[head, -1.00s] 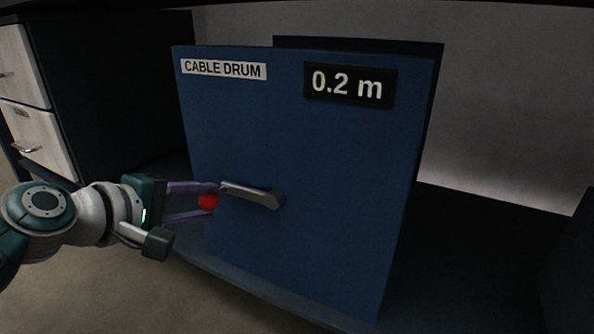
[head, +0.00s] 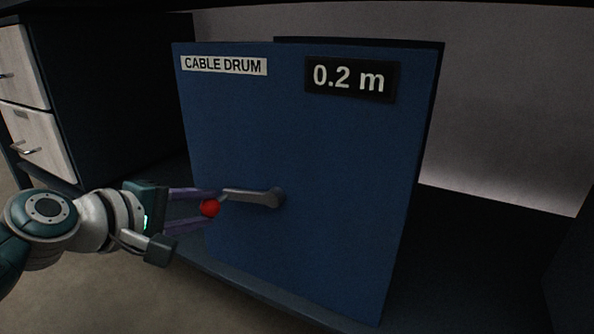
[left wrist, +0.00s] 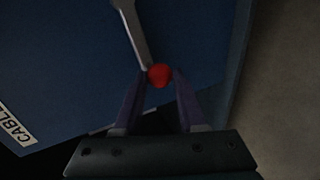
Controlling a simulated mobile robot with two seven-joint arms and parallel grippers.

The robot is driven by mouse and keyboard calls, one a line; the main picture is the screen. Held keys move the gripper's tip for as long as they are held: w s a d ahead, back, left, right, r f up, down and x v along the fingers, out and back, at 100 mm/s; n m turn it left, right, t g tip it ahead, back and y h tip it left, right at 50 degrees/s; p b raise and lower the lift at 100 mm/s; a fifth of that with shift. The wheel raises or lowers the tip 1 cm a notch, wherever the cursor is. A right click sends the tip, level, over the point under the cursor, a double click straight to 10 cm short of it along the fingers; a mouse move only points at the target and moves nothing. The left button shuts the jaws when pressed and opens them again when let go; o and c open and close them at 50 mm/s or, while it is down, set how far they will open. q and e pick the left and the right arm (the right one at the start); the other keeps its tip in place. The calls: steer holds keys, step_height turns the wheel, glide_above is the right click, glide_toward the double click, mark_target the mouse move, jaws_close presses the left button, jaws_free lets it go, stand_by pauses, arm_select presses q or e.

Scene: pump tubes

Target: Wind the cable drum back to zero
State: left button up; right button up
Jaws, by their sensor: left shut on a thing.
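The blue cable drum box (head: 320,150) stands upright in the middle of the head view, with a white "CABLE DRUM" label (head: 224,65). Its dark display (head: 350,79) reads 0.2 m. A grey crank arm (head: 252,197) on its front points left from its pivot. The red crank knob (head: 210,208) is at the arm's left end. My left gripper (head: 209,209) comes in from the left and its purple fingers are shut on the knob. In the left wrist view the red knob (left wrist: 159,75) sits between both fingertips. My right gripper is not seen.
A cabinet with pale drawers (head: 35,135) stands at the far left. The box stands on a dark surface (head: 470,250), which is clear to its right. A pale wall (head: 500,110) is behind.

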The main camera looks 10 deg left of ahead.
arm_select(q)
steer(key=shift+d+f+b, duration=0.1)
steer(key=shift+f+b, duration=0.2)
steer(key=shift+f, duration=0.35)
steer(key=shift+d+f, duration=0.1)
steer(key=shift+f, duration=0.05)
steer(key=shift+d+f+b, duration=0.35)
steer(key=shift+d+f, duration=0.05)
steer(key=shift+f, duration=0.2)
steer(key=shift+s+f, duration=0.1)
steer(key=shift+s+d+f+b, duration=0.15)
steer(key=shift+d+f+b, duration=0.15)
steer(key=shift+d+f, duration=0.3)
